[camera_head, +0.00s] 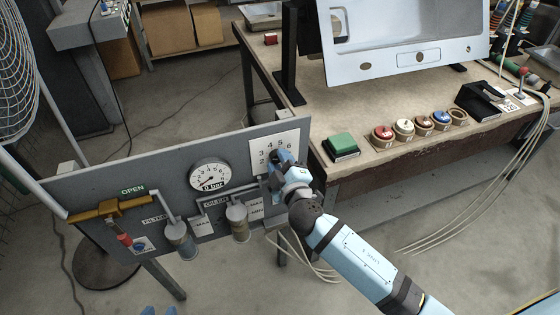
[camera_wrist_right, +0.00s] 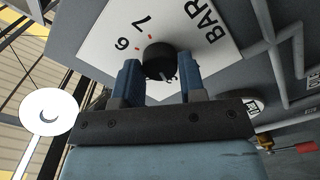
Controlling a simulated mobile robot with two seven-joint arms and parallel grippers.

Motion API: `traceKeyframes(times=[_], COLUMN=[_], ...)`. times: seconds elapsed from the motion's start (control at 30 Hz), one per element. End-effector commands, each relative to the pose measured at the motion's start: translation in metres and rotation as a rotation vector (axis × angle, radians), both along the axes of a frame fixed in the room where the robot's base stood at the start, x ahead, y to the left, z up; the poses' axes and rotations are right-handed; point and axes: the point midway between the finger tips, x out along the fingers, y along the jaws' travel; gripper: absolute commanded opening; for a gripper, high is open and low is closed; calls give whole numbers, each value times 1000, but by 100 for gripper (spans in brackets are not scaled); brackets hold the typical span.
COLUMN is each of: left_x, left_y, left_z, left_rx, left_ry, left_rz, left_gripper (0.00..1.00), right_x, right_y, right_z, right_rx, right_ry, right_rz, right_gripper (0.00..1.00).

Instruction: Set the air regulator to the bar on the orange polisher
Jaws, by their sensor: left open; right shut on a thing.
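My right gripper (camera_head: 284,158) is at the white regulator plate (camera_head: 291,140) on the grey panel. In the right wrist view my right gripper's fingers (camera_wrist_right: 160,84) are shut on the black regulator knob (camera_wrist_right: 158,60), one on each side. A light pointer mark shows on the knob. The figures 6 and 7 and the word BAR show on the plate; other figures are hidden there. The round gauge (camera_head: 210,175) is marked 0 bar.
A yellow handle (camera_head: 100,210) lies under the word OPEN, left on the panel. Two filter bowls hang below the pipes. Behind stands a bench (camera_head: 360,165) with a green block (camera_head: 341,143), several round coloured-top pieces and a black holder (camera_head: 482,101). Hoses hang at right.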

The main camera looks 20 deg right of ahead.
Motion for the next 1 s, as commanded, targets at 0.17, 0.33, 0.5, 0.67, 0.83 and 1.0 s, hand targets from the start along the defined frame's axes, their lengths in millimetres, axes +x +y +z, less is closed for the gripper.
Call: traceKeyframes(times=[0.17,0.33,0.5,0.67,0.83,1.0], left_x=[0,0,0,0,0,1], left_y=[0,0,0,0,0,0], left_z=[0,0,0,0,-1,-2], left_rx=[0,1,1,1,1,1], left_ry=[0,0,0,0,0,0], left_rz=[0,1,1,1,1,0], left_gripper=[43,43,43,43,43,43], right_x=[0,0,0,0,-9,-40], right_y=[0,0,0,0,0,-1], right_z=[0,0,0,0,-1,-2], right_rx=[-1,0,0,0,1,3], right_ry=[0,0,0,0,1,3], right_rz=[0,0,0,0,1,1], right_gripper=[14,42,63,63,63,63])
